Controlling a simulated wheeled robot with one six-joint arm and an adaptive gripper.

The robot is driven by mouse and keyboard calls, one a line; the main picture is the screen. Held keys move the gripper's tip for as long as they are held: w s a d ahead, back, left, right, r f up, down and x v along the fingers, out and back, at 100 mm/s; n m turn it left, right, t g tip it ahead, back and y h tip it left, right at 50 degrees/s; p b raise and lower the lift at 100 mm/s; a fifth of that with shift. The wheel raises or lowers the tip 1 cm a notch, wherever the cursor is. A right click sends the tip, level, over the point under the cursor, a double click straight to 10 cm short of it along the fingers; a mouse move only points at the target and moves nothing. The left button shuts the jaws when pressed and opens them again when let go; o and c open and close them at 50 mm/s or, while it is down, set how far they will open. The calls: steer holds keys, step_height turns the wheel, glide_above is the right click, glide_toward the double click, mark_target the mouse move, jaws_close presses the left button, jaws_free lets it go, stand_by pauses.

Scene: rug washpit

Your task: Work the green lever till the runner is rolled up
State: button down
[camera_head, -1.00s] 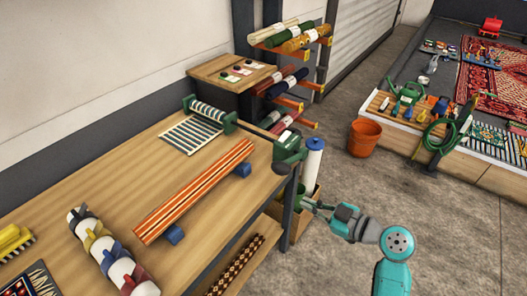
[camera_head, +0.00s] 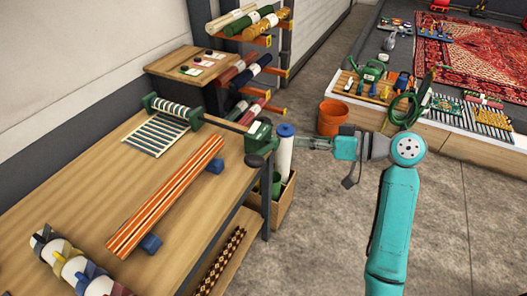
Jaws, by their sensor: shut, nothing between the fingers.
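The blue-and-white striped runner (camera_head: 158,134) lies partly flat on the bench, its far end wound on a roller (camera_head: 174,107) between green brackets. A dark shaft runs from the roller to a green crank housing (camera_head: 258,137) at the bench's right edge. A dark knob shows under the housing. A green upright piece (camera_head: 276,185) shows below it by the crate; I cannot tell if it is the lever. My gripper (camera_head: 306,143) is shut and empty, pointing left, right of the housing beside the blue-topped white roll (camera_head: 285,150). Contact cannot be told.
An orange striped roll (camera_head: 170,195) rests on blue blocks on the bench (camera_head: 85,180). White rolls with coloured straps lie front left. A wooden crate (camera_head: 285,205) stands by the bench. A rack of rolls (camera_head: 262,65) and an orange bucket (camera_head: 332,117) stand behind. Floor on the right is clear.

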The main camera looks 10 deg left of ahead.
glide_above(264, 154)
steer(key=s+d, duration=0.1)
steer(key=s, duration=0.3)
step_height(264, 154, down, 2)
steer(key=shift+s+a+f, duration=0.1)
steer(key=shift+s+f, duration=0.15)
steer(key=shift+f, duration=0.75)
steer(key=shift+s+a+f, duration=0.1)
steer(key=shift+s+f, duration=0.15)
steer(key=shift+f, duration=0.7)
steer(key=shift+s+f, duration=0.1)
steer(key=shift+f, duration=0.05)
